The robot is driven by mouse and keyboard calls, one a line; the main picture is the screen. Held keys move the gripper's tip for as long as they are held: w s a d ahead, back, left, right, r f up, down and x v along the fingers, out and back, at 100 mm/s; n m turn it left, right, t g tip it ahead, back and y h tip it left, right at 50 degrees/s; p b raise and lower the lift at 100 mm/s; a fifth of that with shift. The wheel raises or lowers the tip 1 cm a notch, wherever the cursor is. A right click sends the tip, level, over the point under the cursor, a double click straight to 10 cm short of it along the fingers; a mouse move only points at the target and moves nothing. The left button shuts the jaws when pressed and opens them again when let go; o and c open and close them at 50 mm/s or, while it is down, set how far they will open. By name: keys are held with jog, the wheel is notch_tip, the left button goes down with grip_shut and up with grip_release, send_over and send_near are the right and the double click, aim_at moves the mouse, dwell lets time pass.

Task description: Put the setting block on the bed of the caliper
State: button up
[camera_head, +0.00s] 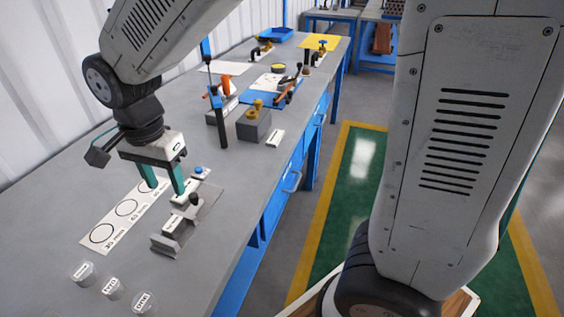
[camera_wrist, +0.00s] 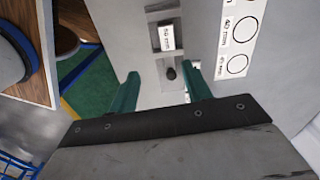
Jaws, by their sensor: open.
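The caliper (camera_head: 163,243) is a grey metal device on the near bench, with upright grey jaws along a flat bed. In the wrist view it shows upper centre (camera_wrist: 163,14). A small block with a white label, seemingly reading 50 mm, (camera_wrist: 167,37) sits between its grey parts and looks like the setting block; I cannot tell if it rests on the bed. A dark round knob (camera_wrist: 171,74) shows below it. My gripper (camera_head: 165,190) is open and empty, its teal fingers pointing down above the bench beside the caliper's far end. In the wrist view the fingers stand apart (camera_wrist: 160,82).
A white strip with printed circles (camera_head: 103,233) lies left of the caliper. Three labelled grey cylinders (camera_head: 112,288) stand at the near end. A small plate with a blue knob (camera_head: 198,170) is close behind my gripper. Fixtures and a blue mat (camera_head: 258,98) lie farther back.

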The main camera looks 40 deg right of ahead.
jog(key=s+d+r+n, duration=0.3)
jog(key=s+d+n, duration=0.2)
jog(key=s+d, duration=0.4)
jog(key=s+d+r+n+t, duration=0.1)
jog(key=s+d+r+n, duration=0.3)
jog(key=s+d, duration=0.6)
jog(key=shift+r+n, duration=0.15)
jog(key=shift+n, duration=0.55)
